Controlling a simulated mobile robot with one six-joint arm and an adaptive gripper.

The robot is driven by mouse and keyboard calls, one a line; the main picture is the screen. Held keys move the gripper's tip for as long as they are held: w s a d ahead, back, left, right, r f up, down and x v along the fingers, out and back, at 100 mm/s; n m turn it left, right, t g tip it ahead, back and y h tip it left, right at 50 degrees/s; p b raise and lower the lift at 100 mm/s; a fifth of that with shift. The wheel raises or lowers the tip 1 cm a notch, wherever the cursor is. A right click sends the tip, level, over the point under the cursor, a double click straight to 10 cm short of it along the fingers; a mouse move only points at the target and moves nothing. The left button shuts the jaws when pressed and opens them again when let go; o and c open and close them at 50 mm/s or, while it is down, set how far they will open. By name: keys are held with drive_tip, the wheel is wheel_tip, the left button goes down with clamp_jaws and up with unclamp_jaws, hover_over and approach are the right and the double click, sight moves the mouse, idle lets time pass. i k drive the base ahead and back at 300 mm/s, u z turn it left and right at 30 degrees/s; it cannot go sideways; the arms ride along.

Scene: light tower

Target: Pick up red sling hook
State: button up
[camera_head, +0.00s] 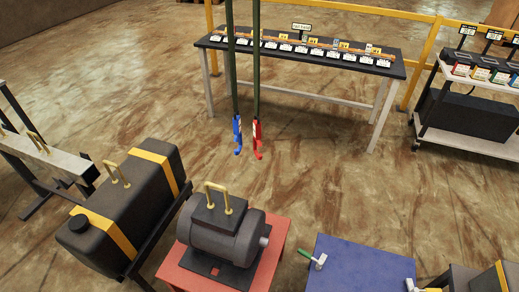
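The red sling hook (257,139) hangs at the lower end of a dark green sling (256,60), near the middle of the head view. A blue sling hook (238,136) hangs just to its left on a second dark green sling (231,60). Both hooks hang free in the air, with the floor showing behind them. The upper ends of the slings are out of view. My gripper is not in view, and nothing is seen touching the red hook.
Below the hooks, a grey motor with a yellow handle (222,230) stands on a red table (278,236). A blue table (350,262) is to its right. A black tank (135,205) is at left. A long workbench (380,64) stands behind, before a yellow rail (425,60).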

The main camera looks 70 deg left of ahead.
sight(257, 124)
drive_tip(key=z, duration=0.1)
drive_tip(key=k, duration=1.95)
drive_tip(key=u, duration=1.8)
drive_tip(key=i, duration=0.85)
drive_tip(key=z, duration=0.15)
